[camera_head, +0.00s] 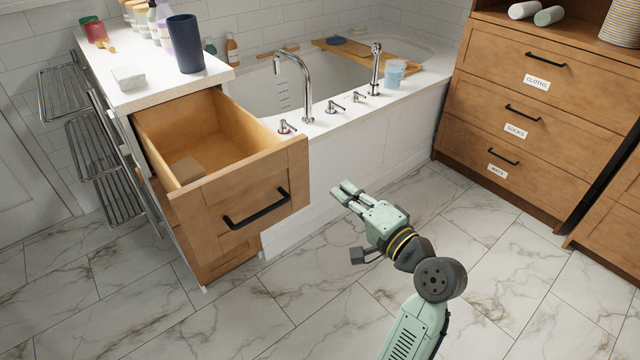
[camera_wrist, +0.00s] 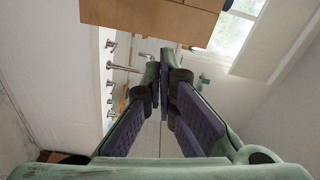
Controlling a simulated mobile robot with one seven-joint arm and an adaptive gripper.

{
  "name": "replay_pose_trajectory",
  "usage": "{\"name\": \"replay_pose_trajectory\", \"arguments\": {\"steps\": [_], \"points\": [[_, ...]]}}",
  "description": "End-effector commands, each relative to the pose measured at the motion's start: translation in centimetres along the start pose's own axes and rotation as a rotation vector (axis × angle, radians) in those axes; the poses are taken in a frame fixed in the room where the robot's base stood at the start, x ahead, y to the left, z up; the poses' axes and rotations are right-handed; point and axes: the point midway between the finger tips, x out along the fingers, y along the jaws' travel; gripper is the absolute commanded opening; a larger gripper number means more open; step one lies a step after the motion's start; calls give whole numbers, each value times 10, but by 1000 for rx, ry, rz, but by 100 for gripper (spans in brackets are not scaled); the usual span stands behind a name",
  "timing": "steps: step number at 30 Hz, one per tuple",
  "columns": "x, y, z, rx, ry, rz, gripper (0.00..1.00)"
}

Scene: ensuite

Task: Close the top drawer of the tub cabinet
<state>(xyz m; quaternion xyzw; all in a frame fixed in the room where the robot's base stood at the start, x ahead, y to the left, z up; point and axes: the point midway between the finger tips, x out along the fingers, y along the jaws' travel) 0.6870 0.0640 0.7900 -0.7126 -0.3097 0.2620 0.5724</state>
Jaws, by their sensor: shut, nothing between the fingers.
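The top drawer (camera_head: 238,192) of the tub cabinet (camera_head: 229,264) is pulled far out, with its wooden front and black bar handle (camera_head: 256,208) facing the open floor. In the wrist view my gripper (camera_wrist: 163,55) points toward the tub side, and a wooden panel (camera_wrist: 150,18), which looks like the drawer, spans the upper edge.
The cabinet's white top (camera_head: 150,85) holds a dark blue cup (camera_head: 186,44), several bottles and a white block (camera_head: 128,77). A wire towel rack (camera_head: 95,150) stands at its left. The bathtub (camera_head: 350,150) is behind my gripper. A labelled chest (camera_head: 530,110) stands at right. The marble floor in front is clear.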

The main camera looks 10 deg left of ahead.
Motion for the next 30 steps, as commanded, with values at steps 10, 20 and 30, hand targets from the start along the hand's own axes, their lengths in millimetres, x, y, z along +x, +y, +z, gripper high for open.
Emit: {"name": "replay_pose_trajectory", "arguments": {"steps": [10, 20, 30], "points": [[-35, 19, 12, 215, -74, -27, 0], [31, 15, 17, 212, -77, -26, 0], [86, 14, 20, 210, -73, -26, 0]]}}
